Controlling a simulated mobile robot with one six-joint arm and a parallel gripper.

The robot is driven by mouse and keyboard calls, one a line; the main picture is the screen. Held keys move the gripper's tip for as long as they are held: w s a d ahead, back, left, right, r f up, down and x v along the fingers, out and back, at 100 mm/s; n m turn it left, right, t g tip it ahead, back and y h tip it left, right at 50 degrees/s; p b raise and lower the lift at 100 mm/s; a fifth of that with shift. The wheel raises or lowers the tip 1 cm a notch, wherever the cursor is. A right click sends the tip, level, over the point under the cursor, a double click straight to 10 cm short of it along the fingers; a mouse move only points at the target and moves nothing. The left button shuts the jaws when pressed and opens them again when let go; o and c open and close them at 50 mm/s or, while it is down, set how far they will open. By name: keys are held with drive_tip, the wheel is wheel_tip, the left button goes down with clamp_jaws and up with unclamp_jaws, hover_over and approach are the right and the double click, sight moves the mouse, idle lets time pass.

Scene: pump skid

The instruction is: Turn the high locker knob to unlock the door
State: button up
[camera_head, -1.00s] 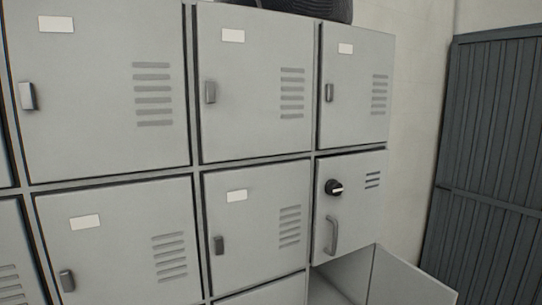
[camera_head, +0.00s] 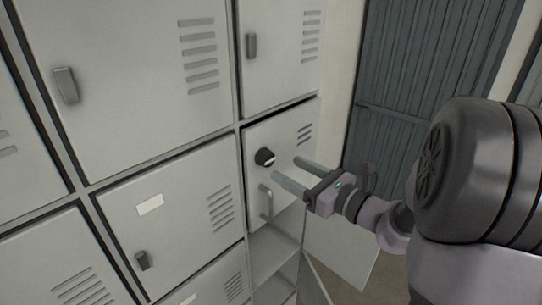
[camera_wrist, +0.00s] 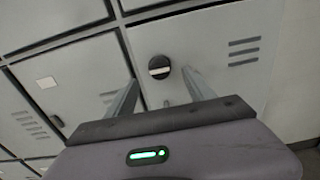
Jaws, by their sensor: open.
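The locker knob (camera_head: 265,157) is round and black with a pale bar across it. It sits on a closed grey locker door (camera_head: 285,135), above a bar handle (camera_head: 266,204). In the wrist view the knob (camera_wrist: 159,67) shows just beyond and between my fingertips, its pale bar close to level. My gripper (camera_head: 288,170) is open and empty. Its two fingers point at the door, a little to the right of the knob in the head view. A gap seems to remain between the fingertips and the knob, and nothing is held.
Other closed grey lockers with small latches (camera_head: 66,85) fill the left. Below the knob's door is an open locker compartment (camera_head: 270,250), its door (camera_head: 342,245) swung out under my arm. A dark ribbed metal panel (camera_head: 410,75) stands behind at the right.

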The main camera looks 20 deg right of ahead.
sight(270, 159)
drive_tip(key=x, duration=0.6)
drive_tip(key=shift+w+a+p, duration=0.2)
drive_tip(key=shift+w+p, duration=0.1)
drive_tip(key=shift+p, duration=0.1)
drive_tip(key=shift+r, duration=0.1)
drive_tip(key=c, duration=1.3)
